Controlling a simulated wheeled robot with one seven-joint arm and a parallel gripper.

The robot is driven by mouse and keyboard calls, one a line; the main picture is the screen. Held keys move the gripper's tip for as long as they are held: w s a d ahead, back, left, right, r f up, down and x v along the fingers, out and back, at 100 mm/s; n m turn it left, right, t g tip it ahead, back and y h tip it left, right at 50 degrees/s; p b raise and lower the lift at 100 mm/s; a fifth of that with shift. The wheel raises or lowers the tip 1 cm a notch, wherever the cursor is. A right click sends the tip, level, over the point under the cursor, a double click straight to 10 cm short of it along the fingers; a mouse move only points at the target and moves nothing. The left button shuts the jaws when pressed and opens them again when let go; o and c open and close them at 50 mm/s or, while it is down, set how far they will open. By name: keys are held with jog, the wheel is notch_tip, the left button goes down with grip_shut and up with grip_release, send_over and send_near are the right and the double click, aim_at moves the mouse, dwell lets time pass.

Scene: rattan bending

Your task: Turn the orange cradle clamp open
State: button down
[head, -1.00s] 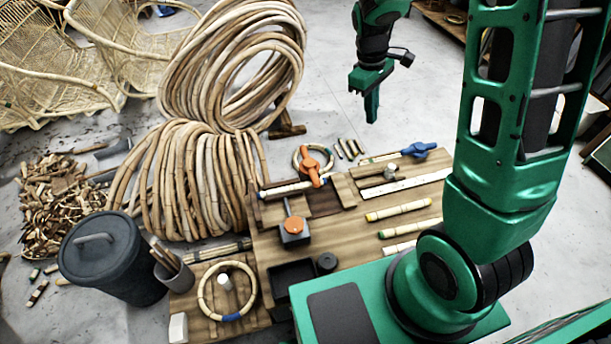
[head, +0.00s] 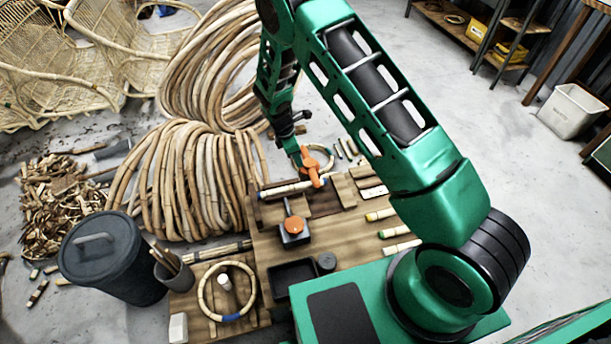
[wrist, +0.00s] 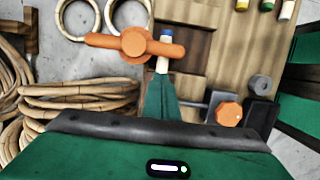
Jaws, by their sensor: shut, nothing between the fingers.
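The orange cradle clamp (head: 311,166) sits at the back left of the wooden bench, over a pale rattan pole (head: 287,189). In the wrist view the clamp (wrist: 135,43) shows a round hub with a two-ended handle lying across the picture. The handle's right end crosses the pole, whose blue tip (wrist: 166,33) shows past it. My gripper (wrist: 163,78) is shut and empty, its fingertips close to the right half of the handle. In the head view my gripper (head: 296,158) is just left of the clamp. I cannot tell whether they touch.
A grey block with an orange knob (head: 294,225) stands nearer on the bench, with a black tray (head: 292,279) in front. Rattan coils (head: 190,180) stand left of the bench.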

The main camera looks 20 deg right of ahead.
aim_at(309, 168)
jog(key=shift+f, duration=0.1)
jog(key=x, duration=0.9)
jog(key=shift+d+f, duration=0.15)
jog(key=shift+f, duration=0.25)
jog(key=shift+d, duration=0.25)
jog(key=shift+a, duration=0.2)
jog(key=shift+s, duration=0.1)
